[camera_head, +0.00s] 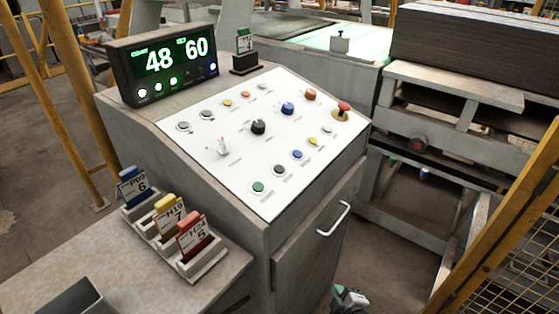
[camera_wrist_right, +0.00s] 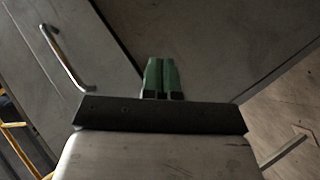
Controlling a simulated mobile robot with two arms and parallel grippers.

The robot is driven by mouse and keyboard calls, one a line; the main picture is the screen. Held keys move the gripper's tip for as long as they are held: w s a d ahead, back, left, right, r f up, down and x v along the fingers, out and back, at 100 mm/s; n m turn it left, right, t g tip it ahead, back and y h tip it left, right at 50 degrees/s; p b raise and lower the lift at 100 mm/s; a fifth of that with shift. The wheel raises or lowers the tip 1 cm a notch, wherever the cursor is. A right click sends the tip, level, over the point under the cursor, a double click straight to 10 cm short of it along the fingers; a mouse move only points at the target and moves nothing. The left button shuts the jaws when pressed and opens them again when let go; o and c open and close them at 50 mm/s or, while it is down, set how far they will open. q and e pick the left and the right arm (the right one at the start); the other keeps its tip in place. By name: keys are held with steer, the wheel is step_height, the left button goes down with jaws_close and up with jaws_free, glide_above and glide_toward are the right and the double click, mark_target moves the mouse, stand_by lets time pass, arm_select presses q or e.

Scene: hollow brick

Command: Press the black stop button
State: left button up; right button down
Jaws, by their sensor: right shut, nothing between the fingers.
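The white sloped control panel (camera_head: 200,150) is on the grey console. In its front row, a dark button (camera_head: 279,170), which looks like the black stop button, sits between a green button (camera_head: 258,187) and a blue one (camera_head: 297,155). My right gripper (camera_head: 339,291) is at the bottom of the head view, low in front of the console and well below the panel. In the right wrist view its green fingertips (camera_wrist_right: 161,76) are together and empty, facing the grey cabinet front. The button is not visible there. My left gripper is not in view.
A black selector knob (camera_head: 258,127) and a red mushroom button (camera_head: 343,107) are also on the panel. The cabinet door handle (camera_head: 334,219) sticks out below it. A card rack (camera_head: 195,264) stands at left, and a yellow mesh fence (camera_head: 510,245) at right.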

steer(key=w+a+r+n+t+y+p, duration=0.1)
steer(key=w+a+r+n+y, duration=0.1)
steer(key=r, duration=0.7)
steer(key=w+a+r+n+t+y+p, duration=0.1)
steer(key=w+a+r+n+t, duration=0.1)
steer(key=r, duration=0.7)
steer(key=w+a+r+n+t+y+p, duration=0.1)
steer(key=r+n, duration=0.4)
steer(key=r, duration=0.5)
steer(key=shift+w+a+y, duration=0.4)
steer(key=shift+w+a, duration=0.05)
steer(key=shift+a, duration=0.2)
steer(key=shift+w+a+y, duration=0.4)
steer(key=shift+w+a, duration=0.05)
steer(key=shift+a, duration=0.2)
steer(key=s+a+r+n+g+y+p, duration=0.1)
steer(key=s+a+r+n+g+y, duration=0.15)
steer(key=r+n, duration=0.5)
steer(key=s+a+r+n+g+y+p, duration=0.1)
steer(key=a+r+n+g+y, duration=0.1)
steer(key=a+r+n+y, duration=0.35)
steer(key=s+a+r+n+g+y+p, duration=0.1)
steer(key=s+a+r+n+g+y, duration=0.1)
steer(key=r+n, duration=0.7)
steer(key=w+d+f+n+h, duration=0.3)
steer(key=w+n+h, duration=0.3)
steer(key=w+h, duration=0.3)
steer(key=shift+d+f+g+h, duration=0.2)
steer(key=shift+g+h, duration=0.25)
steer(key=shift+h, duration=0.65)
